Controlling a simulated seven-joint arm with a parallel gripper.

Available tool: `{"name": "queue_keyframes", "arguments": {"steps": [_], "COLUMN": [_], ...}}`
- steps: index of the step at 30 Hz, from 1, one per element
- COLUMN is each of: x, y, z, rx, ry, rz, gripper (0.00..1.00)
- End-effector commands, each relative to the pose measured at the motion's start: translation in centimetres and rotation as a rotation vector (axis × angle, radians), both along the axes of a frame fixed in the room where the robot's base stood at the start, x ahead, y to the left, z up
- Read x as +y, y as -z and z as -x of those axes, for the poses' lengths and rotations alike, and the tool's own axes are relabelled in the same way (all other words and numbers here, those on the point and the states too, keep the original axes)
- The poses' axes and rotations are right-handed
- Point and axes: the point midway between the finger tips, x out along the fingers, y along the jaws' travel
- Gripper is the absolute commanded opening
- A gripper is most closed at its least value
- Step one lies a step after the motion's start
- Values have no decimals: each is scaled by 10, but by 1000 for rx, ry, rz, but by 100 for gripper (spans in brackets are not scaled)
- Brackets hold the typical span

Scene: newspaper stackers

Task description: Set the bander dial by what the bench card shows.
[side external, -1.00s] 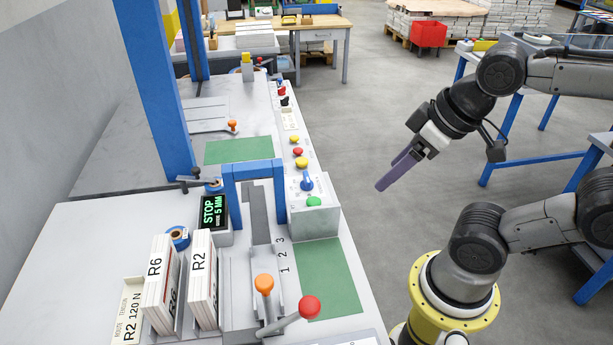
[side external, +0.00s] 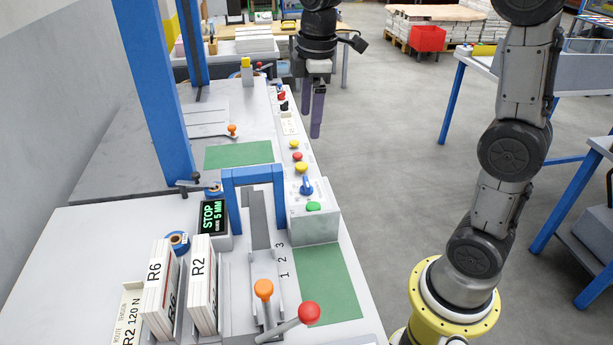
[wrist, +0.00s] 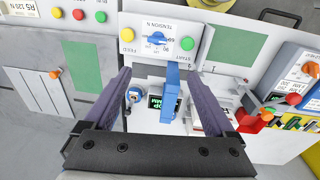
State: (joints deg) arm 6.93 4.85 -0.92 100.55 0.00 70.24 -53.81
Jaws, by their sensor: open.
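The bander dial is a blue knob (side external: 306,186) on a white control box, between a yellow and a green button. In the wrist view the dial (wrist: 157,38) sits under the words TENSION N, with printed numbers around it too small to read surely. The bench card (side external: 130,312) lies at the lower left in the side view and reads ROUTE, TENSION, R2, 120 N. My gripper (side external: 311,122) is open and empty, with purple fingers pointing down, above and beyond the dial. The wrist view shows the dial between and ahead of the spread fingers (wrist: 160,80).
A blue arch (side external: 253,172) stands left of the control box. A display (side external: 214,213) reads STOP, 5 MM. Bundles marked R6 (side external: 158,290) and R2 (side external: 202,285) stand in front. Orange and red knobbed levers (side external: 308,312) rise near the front.

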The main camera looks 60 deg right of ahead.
Motion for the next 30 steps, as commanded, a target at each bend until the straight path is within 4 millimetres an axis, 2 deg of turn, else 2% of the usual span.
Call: {"name": "queue_keyframes", "arguments": {"steps": [1,4,14,24,30], "x": [-5,-10,-13,-13,-13], "y": [10,26,60,126,158], "z": [-9,-18,-18,-17,-17], "rx": [26,62,97,98,95], "ry": [10,22,33,33,33], "rz": [-4,-8,-13,-14,-13], "gripper": [90,90,90,90,90]}}
